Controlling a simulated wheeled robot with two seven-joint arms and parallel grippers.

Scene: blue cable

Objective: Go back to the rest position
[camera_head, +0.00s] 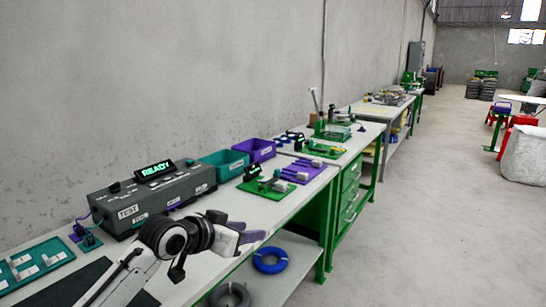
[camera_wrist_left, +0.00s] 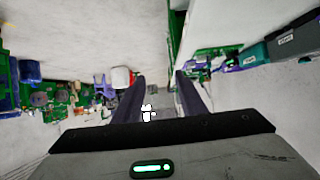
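My left gripper (camera_head: 250,237) is above the front part of the workbench (camera_head: 318,190), pointing right, beside the tester. In the left wrist view its two dark fingers (camera_wrist_left: 160,84) stand apart with open space between them and nothing held. A blue cable coil (camera_head: 270,260) lies on the lower shelf under the bench, below and to the right of the gripper and apart from it. My right gripper is in neither view.
A grey tester (camera_head: 150,200) with a lit READY display (camera_head: 157,170) stands against the wall. Teal (camera_head: 224,163) and purple (camera_head: 254,150) bins stand behind a green board (camera_head: 268,186). A dark coil (camera_head: 230,295) lies on the lower shelf.

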